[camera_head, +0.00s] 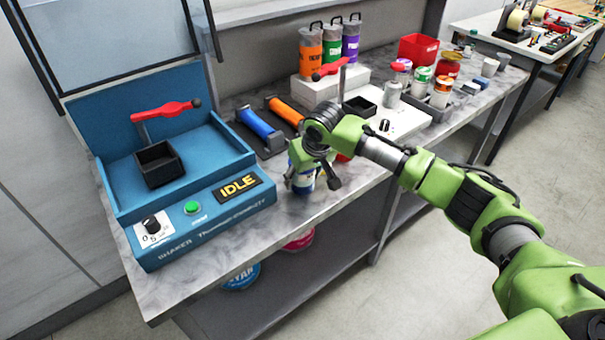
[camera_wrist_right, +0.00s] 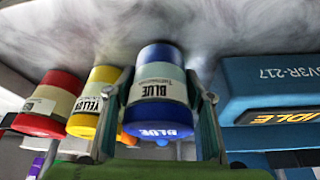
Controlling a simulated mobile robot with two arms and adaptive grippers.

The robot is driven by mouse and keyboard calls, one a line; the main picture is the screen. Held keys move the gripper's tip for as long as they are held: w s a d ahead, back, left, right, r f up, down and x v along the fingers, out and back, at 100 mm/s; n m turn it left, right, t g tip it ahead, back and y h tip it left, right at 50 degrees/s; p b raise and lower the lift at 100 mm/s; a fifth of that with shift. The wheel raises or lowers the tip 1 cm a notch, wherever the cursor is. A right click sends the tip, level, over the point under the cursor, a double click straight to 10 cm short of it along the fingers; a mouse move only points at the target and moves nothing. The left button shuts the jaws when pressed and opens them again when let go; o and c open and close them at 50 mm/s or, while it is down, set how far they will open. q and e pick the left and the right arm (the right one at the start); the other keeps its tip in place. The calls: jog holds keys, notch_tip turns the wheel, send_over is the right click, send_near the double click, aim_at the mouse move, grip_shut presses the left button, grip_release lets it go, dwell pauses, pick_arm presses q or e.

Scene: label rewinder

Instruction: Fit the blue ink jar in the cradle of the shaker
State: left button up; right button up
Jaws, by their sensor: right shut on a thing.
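The blue ink jar (camera_head: 304,181) is at the front edge of the counter, right of the shaker. It is mostly hidden by my right gripper (camera_head: 315,182) in the head view. In the right wrist view the jar (camera_wrist_right: 158,88), labelled BLUE, sits between both fingers of my right gripper (camera_wrist_right: 163,95), which is shut on it. It looks upright; I cannot tell whether it touches the counter. The blue shaker (camera_head: 190,228) shows IDLE. Its black square cradle (camera_head: 160,165) looks empty, under a raised red clamp handle (camera_head: 165,110). My left gripper is not in view.
A yellow jar (camera_wrist_right: 95,103) and a red jar (camera_wrist_right: 52,104) stand beside the blue one. Blue and orange rollers (camera_head: 257,124) lie behind my gripper. Tall canisters (camera_head: 331,48) stand at the back. A strip of bare counter (camera_head: 250,228) runs before the shaker's right end.

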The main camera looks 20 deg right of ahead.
jog(key=shift+f, duration=0.1)
jog(key=o, duration=1.4)
